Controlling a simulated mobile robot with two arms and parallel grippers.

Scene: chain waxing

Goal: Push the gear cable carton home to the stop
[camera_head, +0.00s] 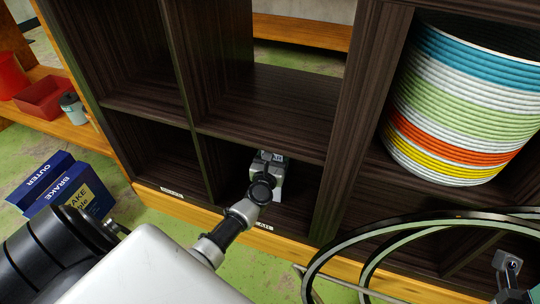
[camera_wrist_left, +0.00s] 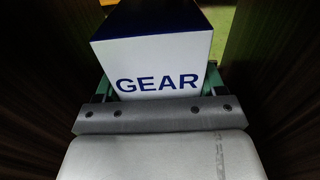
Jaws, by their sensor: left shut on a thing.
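The gear cable carton (camera_wrist_left: 165,62) has a white face lettered GEAR and a dark blue top. It fills the middle of the left wrist view, between the green fingers of my left gripper (camera_wrist_left: 158,90), which is shut on it. In the head view my left gripper (camera_head: 269,170) reaches into a lower middle compartment of the dark shelf (camera_head: 330,130).
Dark compartment walls stand close on both sides of the carton. A striped coil drum (camera_head: 462,100) fills the compartment to the right. Hoops (camera_head: 345,245) cross the lower right. Blue boxes lettered OUTER and BRAKE (camera_head: 62,185) are at left, below red bins (camera_head: 42,97).

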